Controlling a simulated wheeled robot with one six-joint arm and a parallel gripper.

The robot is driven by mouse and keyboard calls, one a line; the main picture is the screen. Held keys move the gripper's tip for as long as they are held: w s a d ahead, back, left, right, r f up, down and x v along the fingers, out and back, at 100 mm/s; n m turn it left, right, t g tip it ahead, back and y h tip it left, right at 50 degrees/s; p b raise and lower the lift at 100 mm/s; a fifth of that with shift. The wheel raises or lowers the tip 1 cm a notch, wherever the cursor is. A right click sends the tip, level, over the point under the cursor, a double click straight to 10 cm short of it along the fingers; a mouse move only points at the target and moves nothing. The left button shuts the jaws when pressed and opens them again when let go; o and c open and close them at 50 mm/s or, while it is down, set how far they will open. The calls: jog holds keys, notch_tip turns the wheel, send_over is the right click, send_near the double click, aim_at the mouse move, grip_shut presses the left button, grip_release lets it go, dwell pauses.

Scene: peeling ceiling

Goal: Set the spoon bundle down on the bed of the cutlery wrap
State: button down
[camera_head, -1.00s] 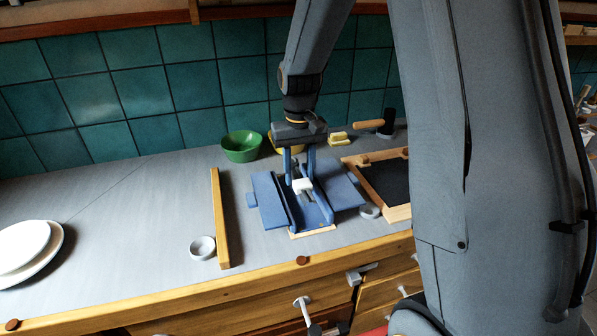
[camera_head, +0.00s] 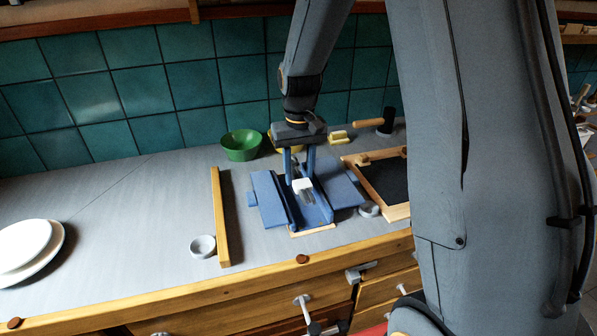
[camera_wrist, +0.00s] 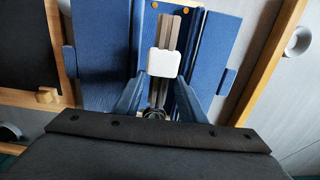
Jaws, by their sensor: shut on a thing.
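The cutlery wrap (camera_head: 270,208) is blue and lies open on the counter, with raised flaps on both sides of a narrow bed; it also shows in the wrist view (camera_wrist: 213,55). My gripper (camera_head: 303,190) points down over the bed. In the wrist view, my gripper (camera_wrist: 163,72) is shut on the spoon bundle (camera_wrist: 168,32), grey metal strips with a white block around the middle. The bundle lies along the bed's length, between the flaps. In the head view the bundle (camera_head: 309,209) shows low over the bed. I cannot tell whether it touches the bed.
A wooden bar (camera_head: 220,215) stands left of the wrap, and a wood-framed black board (camera_head: 385,183) is at its right. Small grey cups (camera_head: 203,247) sit nearby. A green bowl (camera_head: 241,145) is behind. White plates (camera_head: 25,245) lie far left; counter between is clear.

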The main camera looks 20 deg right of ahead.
jog(key=shift+f+b, duration=0.95)
jog(key=shift+f, duration=1.45)
jog(key=shift+f, duration=0.3)
jog(key=c, duration=1)
grip_release()
jog(key=shift+c, duration=0.2)
jog(key=shift+r, duration=0.1)
jog(key=shift+w+r, duration=0.15)
jog(key=shift+r, duration=0.15)
notch_tip(320, 180, up, 7)
jog(key=shift+b, duration=1.1)
jog(key=shift+s, duration=0.2)
